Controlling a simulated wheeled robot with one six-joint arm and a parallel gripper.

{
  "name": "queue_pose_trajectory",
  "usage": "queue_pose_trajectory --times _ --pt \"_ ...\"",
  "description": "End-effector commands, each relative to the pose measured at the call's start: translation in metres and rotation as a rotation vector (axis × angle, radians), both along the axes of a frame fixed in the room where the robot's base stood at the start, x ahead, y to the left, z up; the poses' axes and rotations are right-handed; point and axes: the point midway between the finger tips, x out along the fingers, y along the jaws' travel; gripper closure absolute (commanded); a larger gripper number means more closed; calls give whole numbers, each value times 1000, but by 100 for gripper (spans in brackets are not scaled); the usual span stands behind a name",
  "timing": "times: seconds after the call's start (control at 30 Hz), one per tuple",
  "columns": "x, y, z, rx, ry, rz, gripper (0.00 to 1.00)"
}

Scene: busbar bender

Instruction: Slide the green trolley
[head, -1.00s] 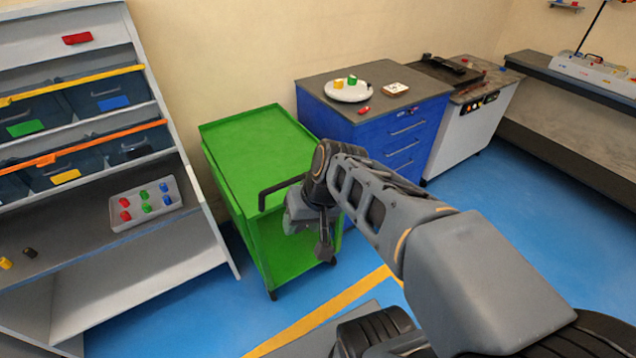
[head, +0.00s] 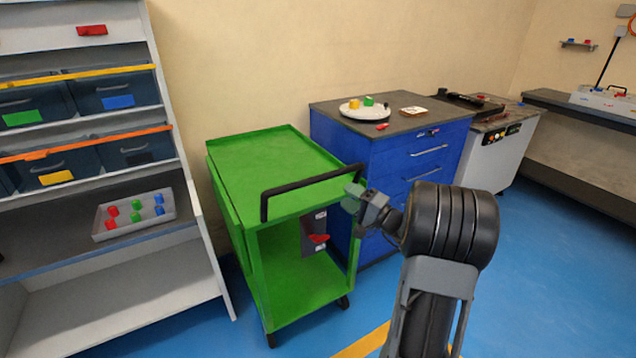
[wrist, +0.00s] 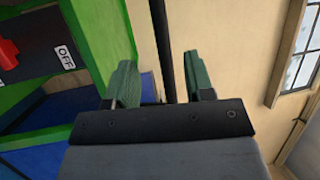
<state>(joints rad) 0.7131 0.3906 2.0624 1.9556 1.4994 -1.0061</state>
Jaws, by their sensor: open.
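The green trolley (head: 275,155) stands on the blue floor between the grey shelf and the blue cabinet in the head view. Its black handle (head: 310,183) runs across the front of its top. A dark panel with a red lever (head: 318,239) sits below the handle; the wrist view shows this panel with an OFF label (wrist: 65,57). My gripper (head: 354,195) is at the right end of the handle. In the wrist view its green fingers (wrist: 162,78) are apart, with the black handle bar (wrist: 162,40) between them. I cannot tell whether either finger touches it.
The grey shelf (head: 195,210) with bins and a tray (head: 133,214) stands close on the trolley's left. The blue cabinet (head: 400,150), bearing a white plate (head: 365,110), is close on its right. Blue floor (head: 540,270) is clear at the front right.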

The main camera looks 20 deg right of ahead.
Motion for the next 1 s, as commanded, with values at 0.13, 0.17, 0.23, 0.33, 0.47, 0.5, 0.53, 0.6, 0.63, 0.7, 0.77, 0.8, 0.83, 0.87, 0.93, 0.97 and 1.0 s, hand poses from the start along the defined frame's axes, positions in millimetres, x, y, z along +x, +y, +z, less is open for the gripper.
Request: queue_pose_trajectory --times 0.13,0.17,0.23,0.33,0.47,0.5,0.53,0.6,0.63,0.7,0.77,0.8,0.83,0.87,0.93,0.97,1.0 --pt "26 17 7 0 1 7 52" --pt "31 19 8 0 2 7 52" --pt "43 26 10 0 1 7 52" --pt "58 34 13 0 2 6 52" --pt "74 44 17 0 2 5 52" --pt "78 46 17 0 3 5 52" --pt "81 47 18 0 3 5 52" --pt "86 50 19 0 3 5 52" --pt "88 51 19 0 3 5 52" --pt "91 53 20 0 3 4 52" --pt "93 54 20 0 3 3 52" --pt "94 54 20 0 3 3 52" --pt "95 54 21 0 3 3 52" --pt "95 55 21 0 3 3 52" --pt "95 55 21 0 3 3 52" --pt "95 55 21 0 3 3 52" --pt "95 55 21 0 3 3 52"
